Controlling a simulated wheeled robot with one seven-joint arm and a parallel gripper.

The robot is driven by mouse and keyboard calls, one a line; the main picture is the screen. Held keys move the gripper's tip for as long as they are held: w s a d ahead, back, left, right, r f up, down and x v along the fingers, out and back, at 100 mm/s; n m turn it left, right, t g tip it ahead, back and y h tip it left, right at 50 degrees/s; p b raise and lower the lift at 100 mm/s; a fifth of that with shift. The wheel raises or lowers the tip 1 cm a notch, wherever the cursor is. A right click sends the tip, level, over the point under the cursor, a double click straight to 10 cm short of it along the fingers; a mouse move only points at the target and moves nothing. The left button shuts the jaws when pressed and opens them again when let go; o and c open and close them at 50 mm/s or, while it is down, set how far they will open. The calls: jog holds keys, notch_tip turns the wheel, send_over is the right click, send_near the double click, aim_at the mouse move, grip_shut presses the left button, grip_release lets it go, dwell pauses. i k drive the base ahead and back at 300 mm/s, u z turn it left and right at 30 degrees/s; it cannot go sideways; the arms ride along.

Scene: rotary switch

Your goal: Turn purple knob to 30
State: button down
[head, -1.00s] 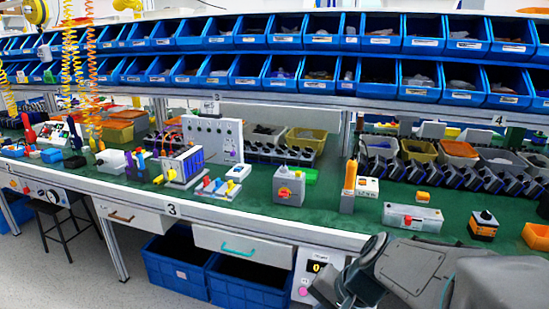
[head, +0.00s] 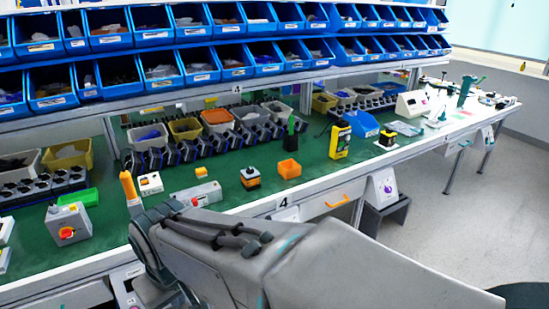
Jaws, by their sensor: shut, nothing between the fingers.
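A knob that looks purple (head: 388,188) is on the white panel (head: 380,196) below the bench's front edge, right of centre. Its pointer and scale are too small to read. My grey arm crosses the lower middle of the head view, with dark joint parts at its left end. The fingers of my gripper cannot be made out.
The green bench (head: 325,160) runs across the view, with an orange drawer handle (head: 337,201) left of the knob panel. A dark grey stand (head: 385,216) is below the panel. The yellow tester (head: 340,139) stands on the bench. Grey floor (head: 450,240) is clear on the right.

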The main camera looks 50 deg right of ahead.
aim_at(388, 190)
jog(key=z, duration=2.7)
jog(key=i, duration=1.95)
jog(key=z, duration=0.25)
